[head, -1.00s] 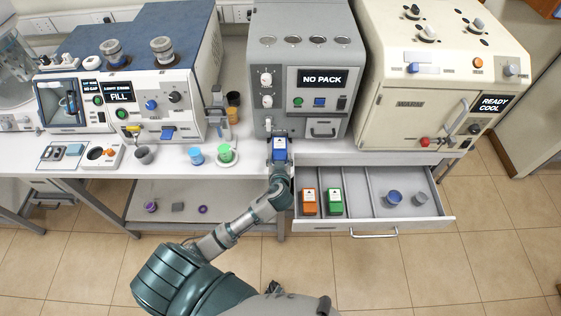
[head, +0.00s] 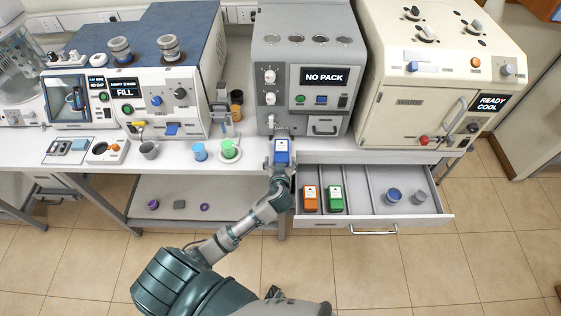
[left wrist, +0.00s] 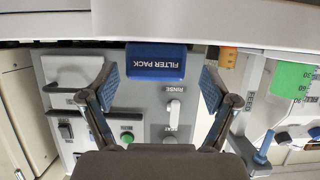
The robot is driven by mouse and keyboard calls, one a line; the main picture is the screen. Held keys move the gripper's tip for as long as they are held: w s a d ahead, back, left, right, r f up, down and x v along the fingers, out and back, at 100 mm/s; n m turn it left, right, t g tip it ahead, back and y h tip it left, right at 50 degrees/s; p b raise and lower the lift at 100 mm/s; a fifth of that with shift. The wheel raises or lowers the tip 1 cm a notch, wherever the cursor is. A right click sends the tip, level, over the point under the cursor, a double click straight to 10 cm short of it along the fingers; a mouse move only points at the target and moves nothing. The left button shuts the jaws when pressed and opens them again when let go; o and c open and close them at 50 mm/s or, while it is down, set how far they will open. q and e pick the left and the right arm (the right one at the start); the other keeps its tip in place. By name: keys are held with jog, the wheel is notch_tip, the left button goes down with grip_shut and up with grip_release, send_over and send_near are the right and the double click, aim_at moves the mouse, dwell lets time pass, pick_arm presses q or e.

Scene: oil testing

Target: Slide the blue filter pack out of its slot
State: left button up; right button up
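The blue filter pack (head: 282,152) sits low at the front of the grey machine (head: 272,60), above the counter edge. In the left wrist view the pack (left wrist: 155,62) shows its "FILTER PACK" label upside down. My left gripper (head: 281,160) is at the pack. In the left wrist view its two fingers (left wrist: 159,86) stand spread, one on each side of the pack, with a gap on both sides. The pack's inner end is hidden, so I cannot tell how deep it sits in the slot. My right gripper is not in view.
The machine's display (head: 324,77) reads "NO PACK". An open drawer (head: 355,220) below right holds an orange pack (head: 310,198), a green pack (head: 335,199) and two small cups.

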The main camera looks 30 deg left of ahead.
pick_arm(q)
jog(key=shift+s+d+r, duration=0.25)
jog(key=shift+s+d, duration=0.05)
jog(key=shift+d, duration=0.3)
jog(key=v, duration=1.1)
jog(key=shift+a, duration=0.25)
jog(key=shift+s+f, duration=0.1)
